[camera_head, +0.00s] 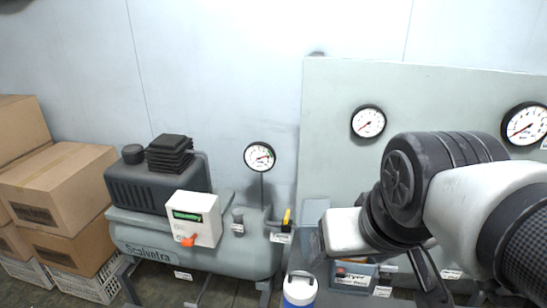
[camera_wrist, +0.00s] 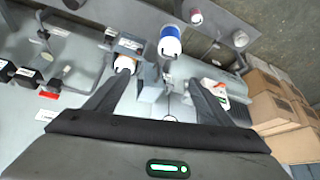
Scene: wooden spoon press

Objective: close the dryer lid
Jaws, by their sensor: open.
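The dryer (camera_head: 352,274) is a small blue-grey box with a white label, low in front of the grey panel in the head view. My arm partly covers it. A pale grey plate (camera_head: 313,213) stands upright just behind its left side; it may be the raised lid, but I cannot tell for sure. In the wrist view, my gripper (camera_wrist: 160,80) is open, with its two dark fingers spread and nothing held. Grey parts lie beyond and between the fingers, and contact cannot be made out. In the head view my arm hides most of the gripper.
A compressor tank (camera_head: 190,248) with a white control box (camera_head: 194,217) stands left. Gauges (camera_head: 368,122) sit on the panel (camera_head: 330,110). Cardboard boxes (camera_head: 65,185) are far left.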

